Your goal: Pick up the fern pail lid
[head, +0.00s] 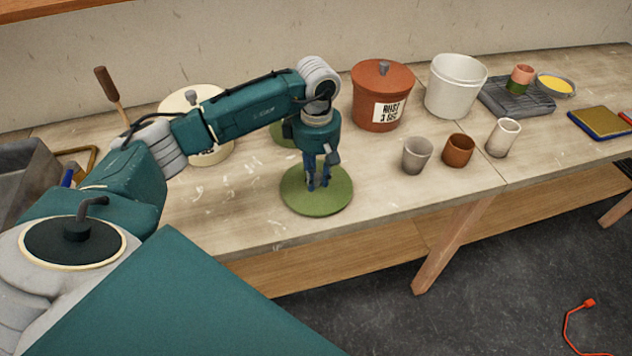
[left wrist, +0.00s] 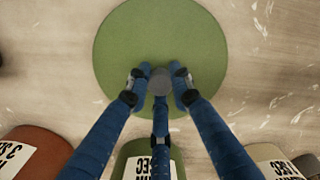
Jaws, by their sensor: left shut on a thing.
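The fern pail lid is a flat green disc (head: 328,199) with a small grey knob, near the front edge of the workbench. It also shows in the left wrist view (left wrist: 160,35), its knob (left wrist: 160,82) between my fingers. My left gripper (head: 318,184) points down over the middle of the lid and is shut on the knob. I cannot tell whether the lid rests on the bench or is just above it. The green pail (head: 283,133) stands behind my left arm, mostly hidden; its labelled side shows in the left wrist view (left wrist: 147,162). My right gripper is out of view.
A terracotta lidded pail (head: 381,97) and a white pail (head: 456,88) stand behind and right. A cream lidded pail (head: 213,151) is partly behind my left arm. Several small cups, including a brown one (head: 458,151), stand to the right. Bare bench surrounds the lid.

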